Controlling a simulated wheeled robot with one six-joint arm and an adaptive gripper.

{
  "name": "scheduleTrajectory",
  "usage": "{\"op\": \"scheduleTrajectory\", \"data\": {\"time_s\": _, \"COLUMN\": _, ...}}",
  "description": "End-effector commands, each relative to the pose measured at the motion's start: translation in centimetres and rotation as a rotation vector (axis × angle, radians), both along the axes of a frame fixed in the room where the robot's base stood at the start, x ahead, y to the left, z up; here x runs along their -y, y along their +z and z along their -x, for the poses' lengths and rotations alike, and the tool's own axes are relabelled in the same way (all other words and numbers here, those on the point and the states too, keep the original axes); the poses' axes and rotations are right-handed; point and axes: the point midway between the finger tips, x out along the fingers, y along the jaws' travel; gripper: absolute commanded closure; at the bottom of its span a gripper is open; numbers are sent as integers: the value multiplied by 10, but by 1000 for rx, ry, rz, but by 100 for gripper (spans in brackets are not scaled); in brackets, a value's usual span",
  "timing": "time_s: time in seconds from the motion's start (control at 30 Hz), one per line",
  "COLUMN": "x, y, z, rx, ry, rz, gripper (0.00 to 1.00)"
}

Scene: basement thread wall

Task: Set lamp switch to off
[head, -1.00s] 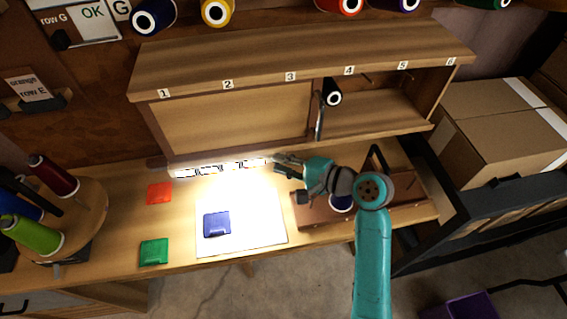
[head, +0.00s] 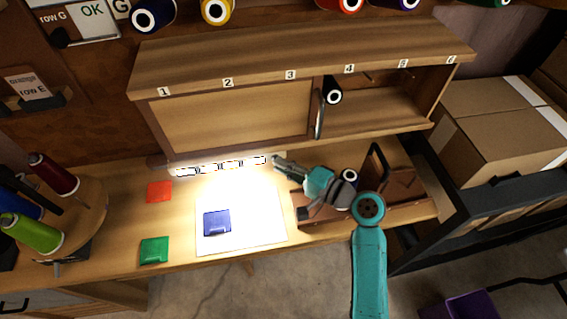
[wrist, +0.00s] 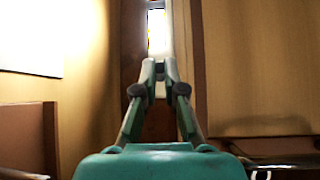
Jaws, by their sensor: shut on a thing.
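The lamp (head: 222,165) is a lit white strip under the front of the wall cabinet. Its glow falls on the pale mat (head: 245,235) below. My gripper (head: 277,160) is at the right end of the lamp strip, reaching in from the right. In the wrist view my gripper (wrist: 160,72) has its fingertips close together, with part of the bright lamp (wrist: 157,35) straight beyond them. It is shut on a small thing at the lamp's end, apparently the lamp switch. The fingers hide the switch, so its position cannot be seen.
The cabinet (head: 235,118) overhangs the bench, with a dark handle (head: 320,118) near my gripper. A brown stand (head: 395,180) is beside my arm. Blue (head: 217,223), red (head: 159,191) and green (head: 154,251) squares lie left. Boxes (head: 500,125) stand right.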

Motion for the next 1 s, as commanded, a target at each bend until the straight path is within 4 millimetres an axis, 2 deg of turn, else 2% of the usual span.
{"op": "scheduleTrajectory", "data": {"time_s": 0.33, "x": 0, "y": -7, "z": 0, "rx": 150, "ry": 0, "rz": -43, "gripper": 100}}
{"op": "scheduleTrajectory", "data": {"time_s": 0.87, "x": 0, "y": -8, "z": 1, "rx": 179, "ry": 1, "rz": -51, "gripper": 100}}
{"op": "scheduleTrajectory", "data": {"time_s": 0.9, "x": 0, "y": -8, "z": 1, "rx": 179, "ry": 1, "rz": -51, "gripper": 84}}
{"op": "scheduleTrajectory", "data": {"time_s": 0.93, "x": 0, "y": -8, "z": 1, "rx": 179, "ry": 1, "rz": -51, "gripper": 80}}
{"op": "scheduleTrajectory", "data": {"time_s": 1.0, "x": 0, "y": -8, "z": 0, "rx": 179, "ry": 1, "rz": -51, "gripper": 80}}
